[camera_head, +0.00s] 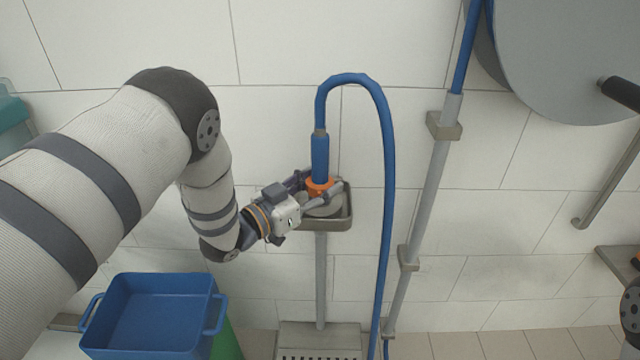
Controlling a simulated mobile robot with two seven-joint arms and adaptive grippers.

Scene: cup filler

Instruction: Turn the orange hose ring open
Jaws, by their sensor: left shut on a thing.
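The orange hose ring (319,187) sits at the lower end of the blue hose's thicker nozzle (320,158), just above a small metal tray (340,219) on a post. The nozzle stands upright. My left gripper (319,195) reaches in from the left with its fingers around the ring, shut on it. The fingers hide part of the ring and of what lies below it. My right gripper is not in view; only a bit of dark, round hardware shows at the lower right edge.
The blue hose (388,180) loops over and hangs right of the tray. A grey pipe (424,205) runs along the tiled wall. A blue bin (155,312) stands at lower left. A large grey drum (560,60) is at upper right. A metal grate (318,340) lies below the post.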

